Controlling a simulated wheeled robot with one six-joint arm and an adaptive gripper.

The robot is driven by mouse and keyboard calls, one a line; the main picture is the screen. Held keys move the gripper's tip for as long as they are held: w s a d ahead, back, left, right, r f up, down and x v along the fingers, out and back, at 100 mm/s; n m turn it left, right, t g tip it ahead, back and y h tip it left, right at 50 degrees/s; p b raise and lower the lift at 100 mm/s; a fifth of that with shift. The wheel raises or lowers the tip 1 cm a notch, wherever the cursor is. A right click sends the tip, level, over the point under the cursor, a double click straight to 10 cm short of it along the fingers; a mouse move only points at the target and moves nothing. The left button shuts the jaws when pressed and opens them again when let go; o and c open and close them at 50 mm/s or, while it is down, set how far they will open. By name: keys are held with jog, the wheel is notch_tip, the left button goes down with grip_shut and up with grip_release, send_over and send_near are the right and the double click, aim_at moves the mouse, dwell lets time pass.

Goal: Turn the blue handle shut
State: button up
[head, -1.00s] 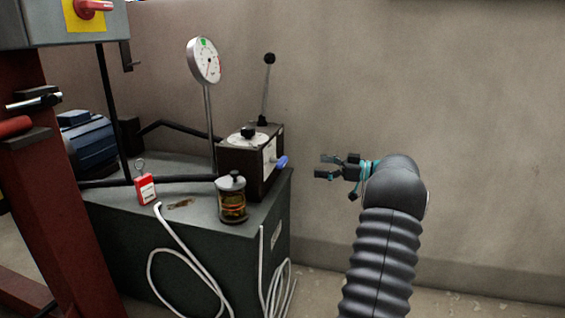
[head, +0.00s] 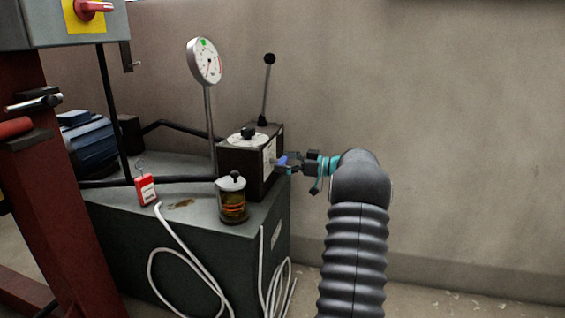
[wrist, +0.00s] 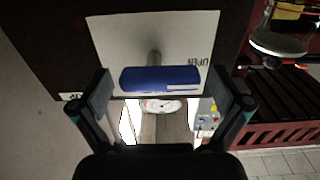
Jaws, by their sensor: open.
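The blue handle (wrist: 160,79) sits on a short grey stem in front of a pale plate (wrist: 120,40) marked "OPEN". In the wrist view it lies crosswise between the two fingers of my open gripper (wrist: 164,95), with a gap at each end. In the head view the blue handle (head: 283,160) sticks out from the right face of the dark box (head: 240,160), partly hidden by my gripper (head: 291,162). Whether a finger touches the handle I cannot tell.
The box stands on a grey cabinet (head: 200,255) with a glass jar (head: 232,205), a red tag (head: 145,189) and a dial gauge (head: 204,62) on a post. White cable (head: 180,245) hangs in front. The wall side at right is clear.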

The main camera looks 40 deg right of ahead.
jog(key=c, duration=1.2)
jog(key=shift+o, duration=0.2)
jog(key=m+b, duration=0.1)
jog(key=m, duration=0.3)
jog(key=shift+b, duration=0.4)
jog(key=m, duration=0.4)
jog(key=shift+w+d+r+m, duration=0.15)
jog(key=shift+r+m, duration=0.1)
jog(key=shift+m, duration=0.05)
jog(key=m+p, duration=0.2)
jog(key=m, duration=0.3)
jog(key=shift+w+d+p, duration=0.15)
jog(key=shift+p, duration=0.25)
jog(key=shift+m+p, duration=1.05)
jog(key=shift+m, duration=1.05)
jog(key=shift+d+f, duration=0.1)
